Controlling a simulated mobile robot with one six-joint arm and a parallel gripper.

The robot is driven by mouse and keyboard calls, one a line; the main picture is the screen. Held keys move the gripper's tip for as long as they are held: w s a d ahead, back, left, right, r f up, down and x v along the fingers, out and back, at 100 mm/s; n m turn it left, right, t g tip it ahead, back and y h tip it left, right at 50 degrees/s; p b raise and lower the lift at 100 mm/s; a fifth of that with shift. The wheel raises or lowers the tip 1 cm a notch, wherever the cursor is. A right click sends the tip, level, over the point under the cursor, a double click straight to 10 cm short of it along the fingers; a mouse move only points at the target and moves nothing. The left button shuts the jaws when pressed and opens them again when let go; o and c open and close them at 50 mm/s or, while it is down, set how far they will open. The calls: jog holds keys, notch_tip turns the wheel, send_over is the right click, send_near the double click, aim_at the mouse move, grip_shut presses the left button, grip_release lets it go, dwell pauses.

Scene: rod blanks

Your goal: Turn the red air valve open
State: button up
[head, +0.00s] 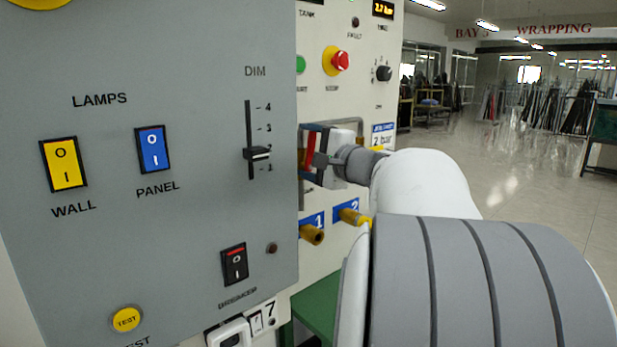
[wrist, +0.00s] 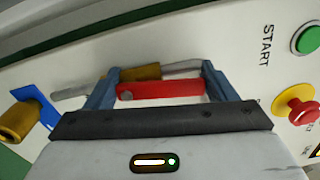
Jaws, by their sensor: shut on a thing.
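The red air valve handle (wrist: 165,91) is a flat red lever with a round pivot at its left end in the wrist view. It lies between the two blue-grey fingers of my gripper (wrist: 160,80), which are shut on it. Behind it are a brass valve body (wrist: 140,73) and a silver pipe (wrist: 182,68); the handle runs roughly parallel to the pipe there. In the head view the red handle (head: 310,150) stands near upright at the edge of the grey panel. My gripper (head: 326,160) partly hides the valve from the right.
The grey lamp panel (head: 200,220) stands close in front on the left. A red stop button (head: 336,61) is above the valve. Brass outlets (head: 313,234) with blue labels stick out below. Open floor (head: 520,170) lies to the right.

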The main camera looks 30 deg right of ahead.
jog(key=shift+a+n+b, duration=0.3)
jog(key=shift+n+b, duration=0.6)
jog(key=shift+b, duration=0.55)
jog(key=o, duration=1.4)
jog(key=shift+s+d, duration=0.1)
jog(key=shift+s, duration=0.25)
jog(key=s, duration=0.4)
jog(key=s+d, duration=0.1)
jog(key=s, duration=0.2)
jog(key=shift+d, duration=0.1)
jog(key=shift+f, duration=0.1)
